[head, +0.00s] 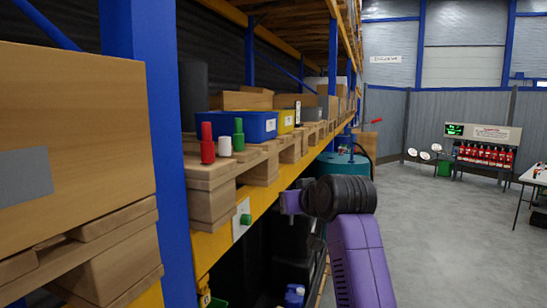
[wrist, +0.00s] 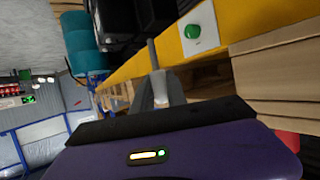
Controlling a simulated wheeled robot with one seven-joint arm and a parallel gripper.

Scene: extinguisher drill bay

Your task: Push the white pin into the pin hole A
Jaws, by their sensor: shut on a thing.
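My gripper (wrist: 161,92) is shut on a pale, whitish piece (wrist: 160,88) with a thin grey rod (wrist: 152,54) sticking out beyond the fingertips; it looks like the white pin. In the head view the purple end of my arm is beside the yellow beam, and the fingertips and pin cannot be made out. A white plate (head: 239,229) on the beam carries a green round knob (head: 245,219). The plate and knob (wrist: 193,31) also show in the wrist view, to the right of the rod and apart from it. No pin hole A can be made out, and no lettering is readable.
Red (head: 207,146), short white (head: 224,147) and green (head: 238,136) pieces stand on a wooden pallet above the beam. Blue (head: 250,126) and yellow (head: 286,120) bins stand behind. A blue rack post (head: 168,150) is at left.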

